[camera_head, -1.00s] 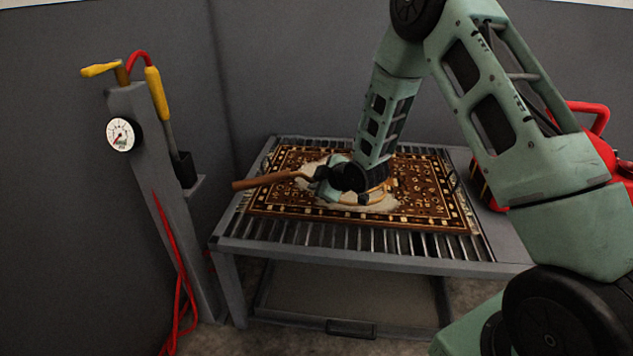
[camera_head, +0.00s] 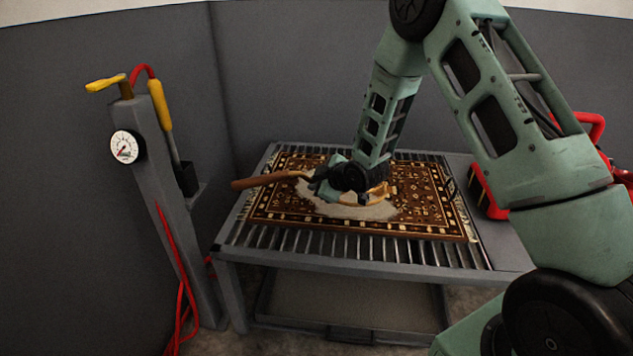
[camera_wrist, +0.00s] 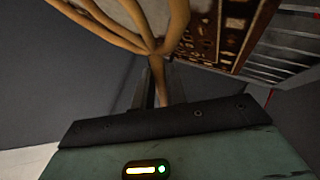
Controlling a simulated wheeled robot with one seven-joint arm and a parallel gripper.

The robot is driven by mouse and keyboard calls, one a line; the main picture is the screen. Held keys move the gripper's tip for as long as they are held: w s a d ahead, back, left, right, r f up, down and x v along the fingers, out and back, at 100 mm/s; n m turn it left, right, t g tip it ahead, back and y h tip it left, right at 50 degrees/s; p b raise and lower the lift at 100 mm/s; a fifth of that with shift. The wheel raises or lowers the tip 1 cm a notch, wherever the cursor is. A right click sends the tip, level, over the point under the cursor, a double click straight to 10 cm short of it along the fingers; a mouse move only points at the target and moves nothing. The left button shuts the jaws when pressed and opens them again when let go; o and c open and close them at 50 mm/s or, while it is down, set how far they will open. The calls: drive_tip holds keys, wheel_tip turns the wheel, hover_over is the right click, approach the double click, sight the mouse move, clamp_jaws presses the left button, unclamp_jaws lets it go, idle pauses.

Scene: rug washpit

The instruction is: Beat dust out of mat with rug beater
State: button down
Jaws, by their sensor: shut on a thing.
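The mat (camera_head: 430,215), brown and cream patterned with a dark border, lies flat on a slatted table. A pale dusty patch (camera_head: 345,209) covers its middle. My gripper (camera_head: 328,176) is over the mat, shut on the rug beater. The beater's brown wooden handle (camera_head: 262,180) sticks out to the left, and part of its tan looped head (camera_head: 377,194) shows right of the gripper. In the wrist view the looped head (camera_wrist: 128,38) fans out beyond my fingers (camera_wrist: 160,88), with the mat (camera_wrist: 222,30) behind. I cannot tell whether the head touches the mat.
The slatted metal table (camera_head: 350,263) has a tray (camera_head: 345,308) beneath it. A grey post (camera_head: 160,195) with a gauge (camera_head: 126,147), yellow-handled tools and a red hose stands at the left. A red machine (camera_head: 487,195) is at the right, partly behind my arm. Grey walls close the back.

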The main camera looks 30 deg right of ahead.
wheel_tip(320, 180, down, 5)
drive_tip(key=b, duration=0.3)
drive_tip(key=shift+r, duration=0.1)
wheel_tip(320, 180, up, 4)
drive_tip(key=p, duration=0.3)
drive_tip(key=shift+r+p, duration=0.15)
drive_tip(key=shift+p, duration=0.15)
drive_tip(key=shift+f+b, duration=0.4)
drive_tip(key=shift+f, duration=0.2)
idle(0.4)
